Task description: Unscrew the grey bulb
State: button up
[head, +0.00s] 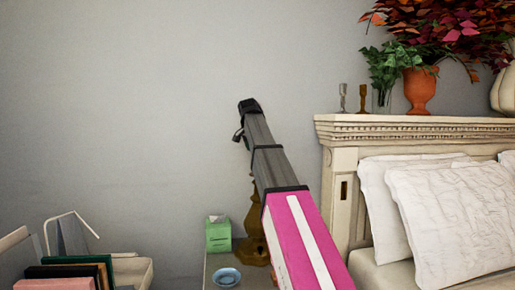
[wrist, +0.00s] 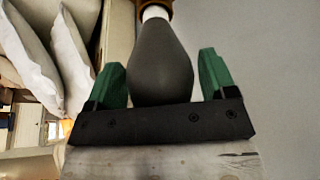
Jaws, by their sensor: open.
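The grey bulb (wrist: 161,65) is large in the wrist view, with its white collar (wrist: 155,12) and a brown lamp part (wrist: 154,3) at the top edge. My gripper (wrist: 162,66) is open, with one green finger on each side of the bulb. In the head view the brown lamp base (head: 254,244) stands on the bedside table (head: 216,264); my arm hides the bulb and gripper there.
A green box (head: 218,235) and a blue dish (head: 227,277) sit beside the lamp. The bed's headboard (head: 343,190) and white pillows (head: 450,215) are on the right, with vases on top. Books (head: 60,272) stand at lower left. The wall behind is bare.

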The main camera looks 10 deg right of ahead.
jog(key=m+g, duration=0.1)
jog(key=m, duration=0.2)
jog(key=m+g+h, duration=0.1)
jog(key=m, duration=0.2)
jog(key=shift+c, duration=0.3)
